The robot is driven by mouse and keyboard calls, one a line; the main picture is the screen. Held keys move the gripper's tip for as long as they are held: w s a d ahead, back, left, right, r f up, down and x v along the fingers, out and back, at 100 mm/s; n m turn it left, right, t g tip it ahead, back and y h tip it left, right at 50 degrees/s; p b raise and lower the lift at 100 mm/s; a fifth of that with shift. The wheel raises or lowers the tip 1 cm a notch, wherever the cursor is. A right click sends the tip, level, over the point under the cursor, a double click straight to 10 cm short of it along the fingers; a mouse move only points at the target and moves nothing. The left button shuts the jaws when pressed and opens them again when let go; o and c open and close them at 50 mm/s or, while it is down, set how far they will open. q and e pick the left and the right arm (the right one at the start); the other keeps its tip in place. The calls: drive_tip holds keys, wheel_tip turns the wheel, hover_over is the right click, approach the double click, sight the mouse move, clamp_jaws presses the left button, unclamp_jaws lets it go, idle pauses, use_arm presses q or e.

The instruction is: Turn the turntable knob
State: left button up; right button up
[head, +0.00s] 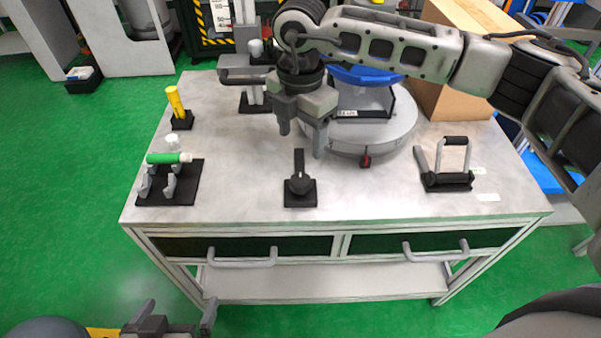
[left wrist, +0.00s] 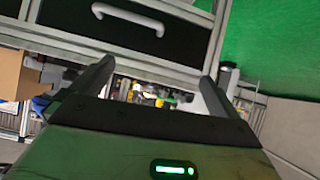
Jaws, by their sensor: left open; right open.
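The black knob (head: 299,185) with an upright pointer stands on a square black base at the front middle of the table. The round grey turntable (head: 398,140) lies behind it to the right, with a small red and black piece at its front rim. My right gripper (head: 302,140) is open and points down, above the table behind the knob, apart from it. It partly hides the turntable's left side. My left gripper (head: 178,316) is open and empty, low in front of the table; its two fingers show spread in the left wrist view (left wrist: 150,85).
A green tube (head: 168,158) rests on a stand at left, near a yellow post (head: 176,102). A grey handle fixture (head: 447,168) stands at right. Drawer handles (head: 242,260) protrude in front.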

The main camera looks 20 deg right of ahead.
sight(300, 180)
wheel_tip(300, 180, down, 12)
drive_tip(key=shift+r+p, duration=0.2)
drive_tip(key=shift+p, duration=0.1)
drive_tip(key=c, duration=1)
